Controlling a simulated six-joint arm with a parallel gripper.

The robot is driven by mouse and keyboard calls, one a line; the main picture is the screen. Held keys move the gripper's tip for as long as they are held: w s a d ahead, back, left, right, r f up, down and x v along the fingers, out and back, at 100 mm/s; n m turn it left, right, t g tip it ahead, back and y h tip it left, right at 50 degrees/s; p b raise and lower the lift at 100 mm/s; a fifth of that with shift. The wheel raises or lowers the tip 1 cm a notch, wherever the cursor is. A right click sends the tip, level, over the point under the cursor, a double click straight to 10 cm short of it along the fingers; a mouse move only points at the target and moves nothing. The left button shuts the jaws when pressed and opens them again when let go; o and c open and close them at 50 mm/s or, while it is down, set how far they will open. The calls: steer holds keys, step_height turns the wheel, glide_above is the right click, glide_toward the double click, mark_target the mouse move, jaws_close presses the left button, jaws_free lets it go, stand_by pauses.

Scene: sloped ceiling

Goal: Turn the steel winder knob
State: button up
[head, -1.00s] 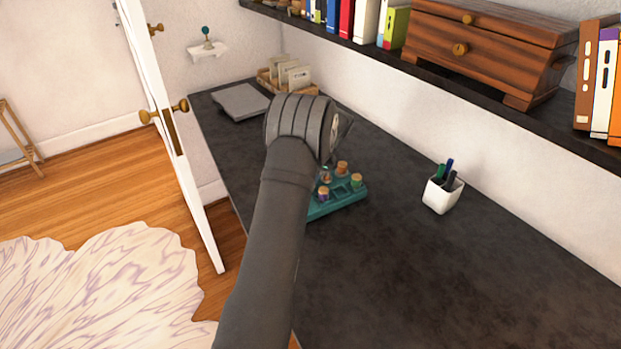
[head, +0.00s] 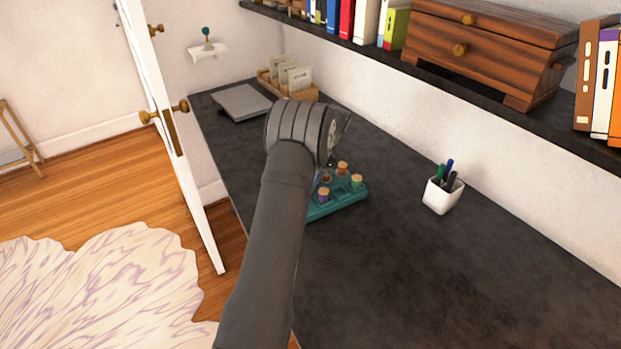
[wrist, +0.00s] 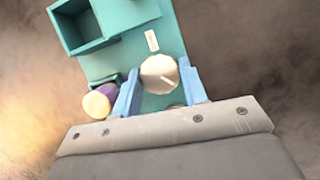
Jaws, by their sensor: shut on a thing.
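A purple vial with a cork (wrist: 98,102) stands just outside the left finger. In the head view, the teal holder (head: 338,204) lies on the dark desk with several corked vials in it. My arm hides the knob and most of the gripper there.
A white pen cup (head: 441,196) stands to the right on the desk. A grey closed laptop-like slab (head: 241,102) and a wooden card tray (head: 303,92) lie at the far end. A shelf with a wooden chest (head: 490,50) overhangs the back. The front right of the desk (head: 450,290) is clear.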

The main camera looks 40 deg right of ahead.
steer(key=o, duration=0.7)
steer(key=shift+r, duration=0.1)
steer(key=v, duration=1.7)
steer(key=shift+r, duration=0.15)
steer(key=x, duration=1.7)
steer(key=shift+f, duration=0.25)
steer(key=shift+r, duration=0.1)
